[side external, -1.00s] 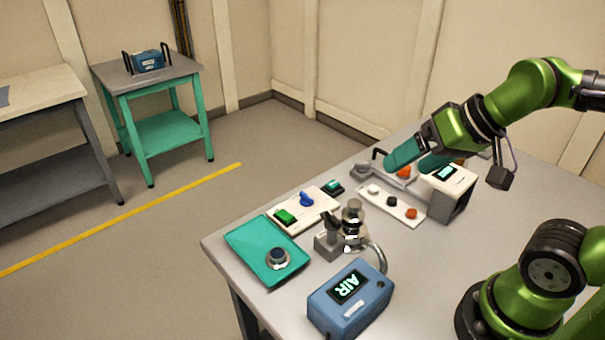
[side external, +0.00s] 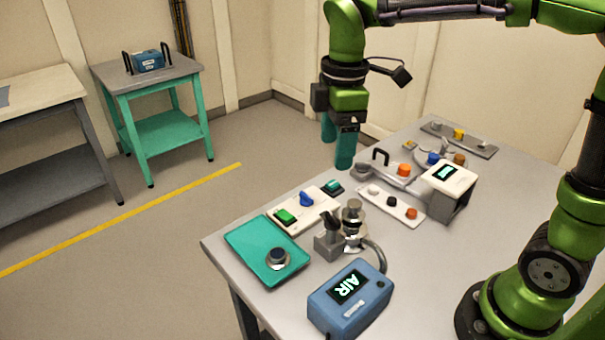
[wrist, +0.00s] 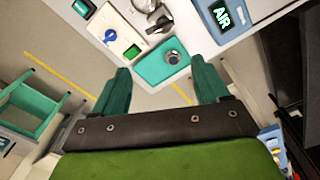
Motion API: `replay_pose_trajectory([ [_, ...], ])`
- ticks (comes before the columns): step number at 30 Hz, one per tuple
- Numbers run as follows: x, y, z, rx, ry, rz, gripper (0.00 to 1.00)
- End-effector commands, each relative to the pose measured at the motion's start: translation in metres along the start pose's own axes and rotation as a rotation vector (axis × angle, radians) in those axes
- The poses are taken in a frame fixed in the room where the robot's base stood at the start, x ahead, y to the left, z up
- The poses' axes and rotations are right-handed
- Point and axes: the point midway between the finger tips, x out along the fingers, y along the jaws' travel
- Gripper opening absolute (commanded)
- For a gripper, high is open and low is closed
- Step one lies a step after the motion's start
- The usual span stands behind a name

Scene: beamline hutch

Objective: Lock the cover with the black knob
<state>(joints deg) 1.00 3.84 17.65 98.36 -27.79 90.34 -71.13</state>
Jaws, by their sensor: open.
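My gripper (side external: 336,154) hangs fingers-down off the far left table edge in the side external view, with its teal fingers apart and empty. It also shows in the wrist view (wrist: 160,68). A white strip (side external: 375,199) on the table bears a white, a black (side external: 392,201) and an orange knob. My gripper is to the left of both, touching neither. I cannot tell whether the cover is locked.
A white box with a green display (side external: 449,176), a white panel (side external: 318,222) with green and blue controls, a metal fitting (side external: 352,216), a teal plate (side external: 262,235) with a round knob, and a blue AIR box (side external: 347,312) crowd the table. The front right tabletop is clear.

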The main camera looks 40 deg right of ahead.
Motion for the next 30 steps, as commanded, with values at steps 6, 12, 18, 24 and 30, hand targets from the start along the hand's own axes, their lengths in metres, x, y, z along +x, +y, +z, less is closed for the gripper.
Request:
replay_pose_trajectory([
  [6,-0.013,-0.004,0.002,-0.223,-0.028,-0.027,0.74],
  [12,0.004,-0.005,0.003,-0.250,-0.029,-0.032,0.74],
  [18,0.044,-0.007,0.005,-0.248,-0.029,-0.035,0.74],
  [24,0.088,-0.008,0.006,-0.247,-0.029,-0.034,0.74],
  [30,0.127,-0.009,0.007,-0.247,-0.028,-0.033,0.74],
])
